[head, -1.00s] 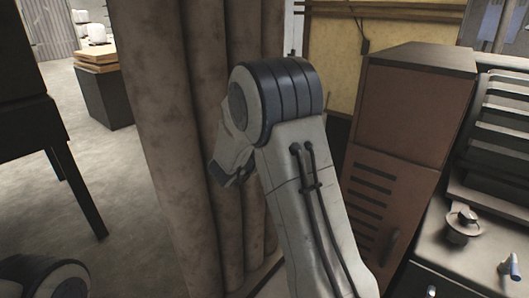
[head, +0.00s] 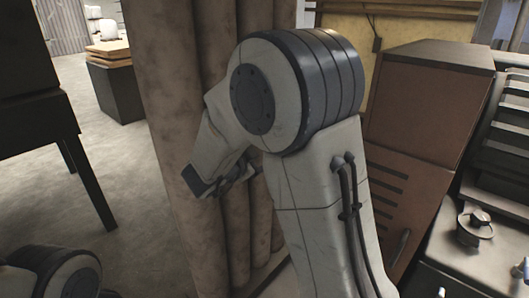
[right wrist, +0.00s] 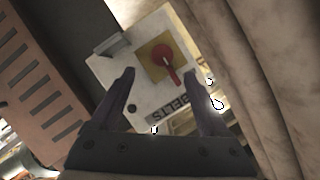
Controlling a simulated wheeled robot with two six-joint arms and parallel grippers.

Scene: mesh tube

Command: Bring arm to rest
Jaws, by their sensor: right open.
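My right arm rises through the middle of the head view, its elbow bent high and close to the camera. Its gripper (head: 240,178) hangs below and left of the elbow, partly hidden by the arm. In the right wrist view the two dark fingers (right wrist: 161,72) are apart with nothing between them. Beyond them is a pale switch box (right wrist: 108,68) with a red rotary handle (right wrist: 166,62) on a yellow plate and the word BELTS. The fingers look apart from the handle. Part of my left arm shows at the lower left of the head view; its gripper is out of frame.
Tall brown rounded columns (head: 160,110) stand just behind the right arm. A brown cabinet (head: 425,105) and a worktop with a metal fitting (head: 474,222) are at the right. A dark table (head: 40,125) stands at the left, with open floor (head: 110,165) beside it.

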